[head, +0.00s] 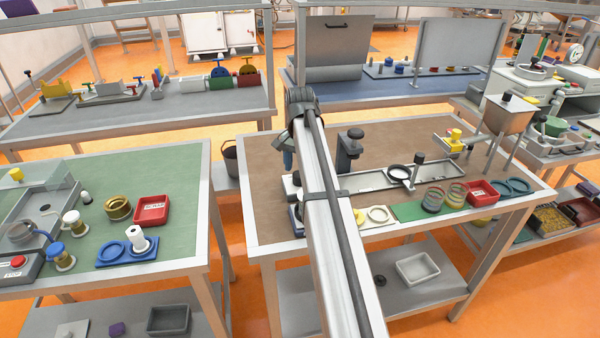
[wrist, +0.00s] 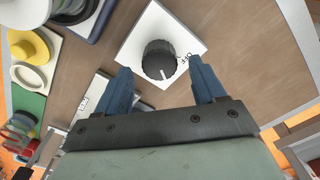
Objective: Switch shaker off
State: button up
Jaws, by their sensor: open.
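In the wrist view a black ridged knob (wrist: 159,60) sits on a square white plate (wrist: 146,22) on the brown bench. A white line on the knob points toward the bottom of the picture, slightly right. Small dark lettering, seemingly "OFF" (wrist: 187,60), is on the plate right of the knob. My gripper (wrist: 159,66) is open, its blue fingers on either side of the knob in the picture; contact cannot be told.
Near the knob, the wrist view shows a yellow piece (wrist: 28,46) and a white ring (wrist: 29,78). In the head view a dark upright device (head: 348,150) and a long metal tray (head: 365,178) stand right of my arm. Brown bench (head: 265,160) is bare at the back left.

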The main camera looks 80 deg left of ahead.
jog(key=shift+f, duration=1.2)
jog(key=c, duration=1.1)
jog(key=shift+o, duration=0.2)
jog(key=n, duration=0.5)
jog(key=shift+a+n, duration=0.1)
jog(key=shift+n, duration=0.3)
jog(key=n, duration=0.6)
jog(key=shift+s, duration=0.15)
